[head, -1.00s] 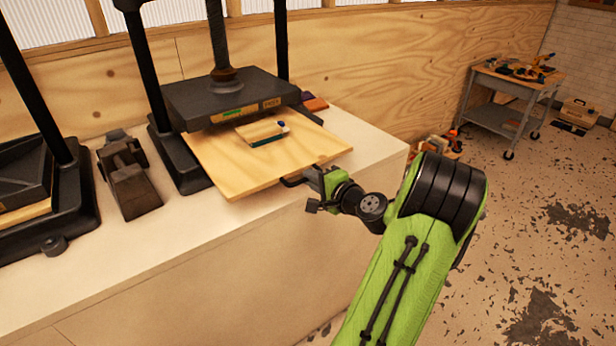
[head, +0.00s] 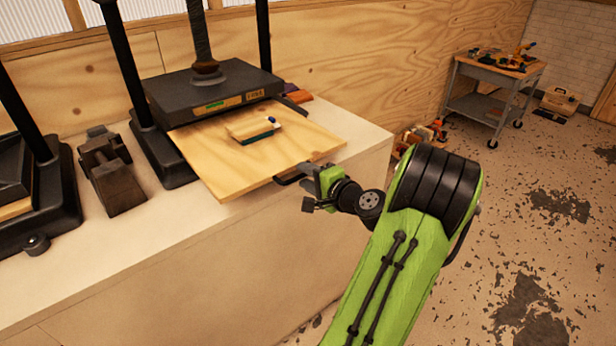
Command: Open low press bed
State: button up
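The low press bed (head: 215,168) is a light wooden board under the dark press plate (head: 205,92). It is slid well out toward the front edge of the bench. A black handle (head: 286,181) sits on its front edge. A small pale block with a green edge (head: 253,128) lies on the board. My gripper (head: 304,172) is at the right part of the handle and looks shut on it. The fingertips are small and partly hidden, and the grip itself is hard to see.
The press stands on a pale bench (head: 130,235). A dark metal vise-like block (head: 112,175) and another press (head: 45,195) stand to the left. Red-brown pieces (head: 297,94) lie behind the board. A tool cart (head: 495,90) stands far right.

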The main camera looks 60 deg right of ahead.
jog(key=p+v, duration=0.2)
jog(key=v, duration=1.3)
jog(key=shift+s, duration=0.4)
jog(key=shift+a, duration=0.1)
jog(key=w+a+r+n+g+y+p, duration=0.1)
jog(key=w+a+n+g+y+p, duration=0.25)
jog(key=w+a+n, duration=0.45)
jog(key=w+a+r+n+g+y+p, duration=0.15)
jog(key=w+a+n+g+y, duration=0.3)
jog(key=a, duration=0.75)
jog(key=s+a+r+n+g+h+p, duration=0.1)
jog(key=s+a+r+n+h+p, duration=0.2)
jog(key=s+a+r+n+p, duration=0.2)
jog(key=s+a+r+n, duration=0.3)
jog(key=a+r+n, duration=0.1)
jog(key=a, duration=0.3)
jog(key=shift+s+r, duration=0.25)
jog(key=shift+s, duration=0.1)
